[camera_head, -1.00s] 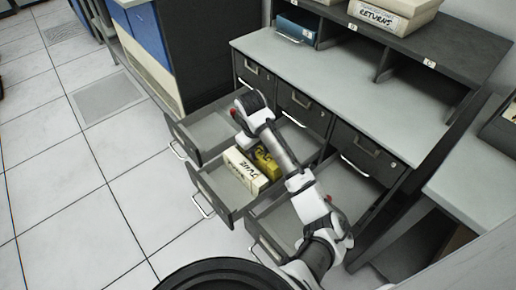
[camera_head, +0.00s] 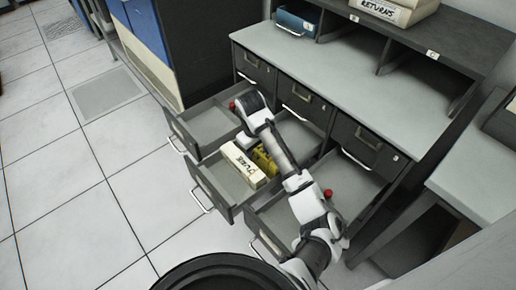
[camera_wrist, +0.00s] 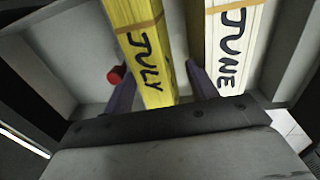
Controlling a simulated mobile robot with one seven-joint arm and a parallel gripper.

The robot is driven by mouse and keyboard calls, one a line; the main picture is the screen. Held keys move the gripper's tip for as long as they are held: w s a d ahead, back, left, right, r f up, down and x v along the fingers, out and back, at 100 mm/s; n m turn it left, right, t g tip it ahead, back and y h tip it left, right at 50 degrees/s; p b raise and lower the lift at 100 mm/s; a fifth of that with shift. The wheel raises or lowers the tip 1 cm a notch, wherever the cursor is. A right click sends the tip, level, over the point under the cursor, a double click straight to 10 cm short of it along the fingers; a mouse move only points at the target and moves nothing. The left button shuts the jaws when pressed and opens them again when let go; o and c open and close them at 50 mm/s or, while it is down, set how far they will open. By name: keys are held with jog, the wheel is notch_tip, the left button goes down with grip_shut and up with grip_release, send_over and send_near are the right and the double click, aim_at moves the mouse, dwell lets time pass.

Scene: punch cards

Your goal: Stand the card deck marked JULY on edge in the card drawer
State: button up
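The yellow card deck marked JULY (camera_wrist: 148,62) is in the wrist view, in an open grey drawer. In the head view the deck (camera_head: 264,161) is partly hidden by my arm. My gripper (camera_wrist: 162,82) has one dark finger on each side of the deck. A gap shows between the deck and the right finger; the left finger is close to the deck. The white deck marked JUNE (camera_wrist: 232,45) is to its right, beyond the right finger. The middle drawer (camera_head: 212,190) holds both decks. The fingertips' depth in the drawer is hard to tell.
Open drawers stand on both sides, the left one (camera_head: 208,128) and the right one (camera_head: 268,222). The desk top (camera_head: 345,85) above is clear.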

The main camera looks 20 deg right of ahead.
notch_tip(320, 180, up, 14)
jog(key=a+p, duration=0.1)
jog(key=p, duration=0.1)
jog(key=shift+s+a+f, duration=0.15)
jog(key=shift+s+a, duration=0.15)
dwell(1.5)
